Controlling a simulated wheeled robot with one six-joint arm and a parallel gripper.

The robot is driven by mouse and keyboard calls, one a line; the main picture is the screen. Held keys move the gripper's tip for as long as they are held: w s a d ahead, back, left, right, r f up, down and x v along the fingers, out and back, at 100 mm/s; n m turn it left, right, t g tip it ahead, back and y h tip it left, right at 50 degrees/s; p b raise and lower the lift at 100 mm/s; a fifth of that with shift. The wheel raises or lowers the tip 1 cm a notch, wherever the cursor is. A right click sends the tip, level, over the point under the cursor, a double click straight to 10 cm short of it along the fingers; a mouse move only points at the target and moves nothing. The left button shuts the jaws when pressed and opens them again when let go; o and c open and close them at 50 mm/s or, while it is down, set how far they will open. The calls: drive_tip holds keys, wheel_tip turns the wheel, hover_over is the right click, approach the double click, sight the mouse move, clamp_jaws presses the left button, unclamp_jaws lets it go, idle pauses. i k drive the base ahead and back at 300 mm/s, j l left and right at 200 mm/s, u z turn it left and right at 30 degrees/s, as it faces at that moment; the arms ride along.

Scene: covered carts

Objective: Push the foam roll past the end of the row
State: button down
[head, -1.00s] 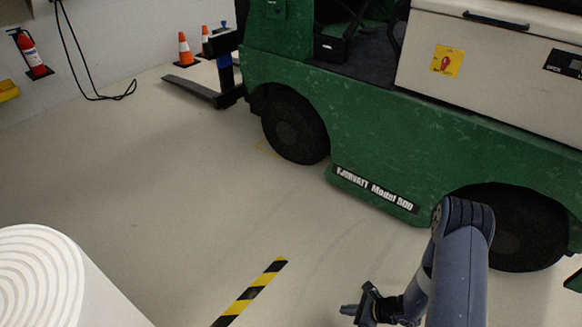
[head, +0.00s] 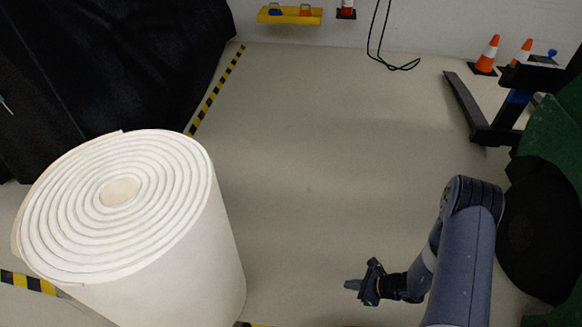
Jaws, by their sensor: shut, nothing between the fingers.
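The foam roll (head: 215,262) is a large white cylinder standing upright at the lower left of the head view, its spiral top facing up. Its base is cut off by the lower picture edge. My gripper (head: 350,285) is shut and empty, to the right of the roll and pointing left towards it. A clear gap shows between them in the picture. A dark covered row (head: 110,70) fills the upper left behind the roll. Yellow-black floor tape (head: 216,90) runs along the cover's edge, and another strip (head: 28,282) shows left of the roll.
The pale floor (head: 320,150) ahead is open up to the back wall. A green vehicle (head: 555,140) with a dark wheel (head: 535,230) stands on the right, with a fork (head: 470,110) and orange cones (head: 487,54) beyond. A yellow shelf (head: 289,16) and a black cable (head: 385,45) are at the wall.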

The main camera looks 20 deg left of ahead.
sight(132, 229)
drive_tip(key=i+j+u, duration=0.1)
drive_tip(key=i+u, duration=0.4)
drive_tip(key=i, duration=0.3)
drive_tip(key=i+l+u, duration=0.25)
drive_tip(key=i+u, duration=0.2)
drive_tip(key=i, duration=0.35)
drive_tip(key=i+u, duration=0.25)
drive_tip(key=u, duration=0.2)
drive_tip(key=i+u, duration=0.25)
drive_tip(key=u, duration=0.25)
drive_tip(key=i+l+u, duration=0.25)
drive_tip(key=u, duration=0.2)
drive_tip(key=i+l+u, duration=0.2)
drive_tip(key=u, duration=0.3)
drive_tip(key=i+l+u, duration=0.25)
drive_tip(key=u, duration=0.15)
drive_tip(key=i+l+u, duration=0.25)
drive_tip(key=l+u, duration=0.2)
drive_tip(key=j, duration=0.1)
